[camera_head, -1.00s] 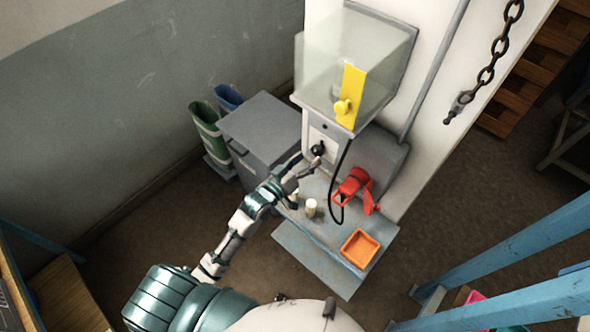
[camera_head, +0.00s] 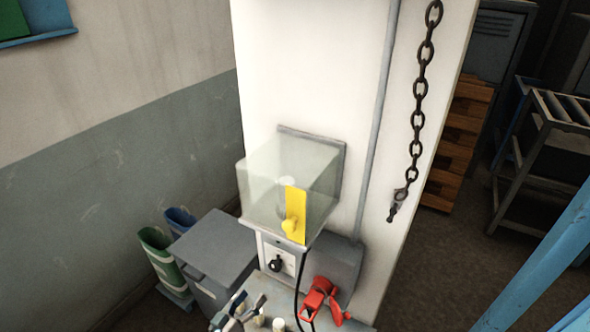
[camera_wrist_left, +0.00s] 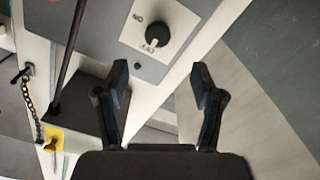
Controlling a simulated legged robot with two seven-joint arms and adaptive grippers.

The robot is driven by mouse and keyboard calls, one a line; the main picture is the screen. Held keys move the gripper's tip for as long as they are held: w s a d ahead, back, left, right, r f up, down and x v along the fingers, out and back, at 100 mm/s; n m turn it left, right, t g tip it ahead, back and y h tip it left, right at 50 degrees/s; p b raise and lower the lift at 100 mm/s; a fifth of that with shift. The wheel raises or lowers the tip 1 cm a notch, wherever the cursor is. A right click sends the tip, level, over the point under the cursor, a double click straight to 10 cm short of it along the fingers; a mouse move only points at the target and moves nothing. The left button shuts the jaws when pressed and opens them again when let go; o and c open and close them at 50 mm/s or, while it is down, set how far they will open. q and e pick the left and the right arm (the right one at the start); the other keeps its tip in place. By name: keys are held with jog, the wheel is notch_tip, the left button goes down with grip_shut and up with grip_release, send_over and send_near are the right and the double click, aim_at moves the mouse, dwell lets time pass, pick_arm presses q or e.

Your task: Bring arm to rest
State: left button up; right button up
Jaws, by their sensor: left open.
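My left gripper (camera_head: 240,311) shows at the bottom edge of the head view, open and empty, below and left of a black rotary knob (camera_head: 276,264). The knob sits on a pale plate on the front of a machine with a clear cover (camera_head: 265,185). In the left wrist view my open fingers (camera_wrist_left: 160,75) have nothing between them, and the knob (camera_wrist_left: 155,34) stands beyond them, apart from the fingertips. Most of my left arm is below the head view. My right gripper is not in view.
A red object (camera_head: 318,298) and small pale cylinders (camera_head: 259,320) stand on the bench near my gripper. A black cable (camera_head: 300,285) hangs from the machine. A grey cabinet (camera_head: 213,245) and green bin (camera_head: 160,255) stand left. A chain (camera_head: 416,120) hangs at the right.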

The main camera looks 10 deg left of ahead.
pick_arm(q)
jog(key=s+d+f+m+g+y, duration=0.1)
jog(key=s+f+g+y, duration=0.1)
jog(key=s+f+g, duration=0.35)
jog(key=s+f+m+g+y, duration=0.1)
jog(key=s+f+g, duration=0.15)
jog(key=f, duration=0.55)
jog(key=s+a+f+m+g+y, duration=0.1)
jog(key=s+f+g+y, duration=0.15)
jog(key=s, duration=0.45)
jog(key=s+a+f+m+g+y, duration=0.1)
jog(key=s+f+g, duration=0.25)
jog(key=s, duration=0.35)
notch_tip(320, 180, down, 27)
jog(key=s+b, duration=0.1)
jog(key=b, duration=0.1)
jog(key=s+a+f+g+b, duration=0.2)
jog(key=s+a+f, duration=0.1)
jog(key=s+f, duration=1.5)
jog(key=shift+s+f, duration=0.2)
jog(key=shift+f, duration=0.55)
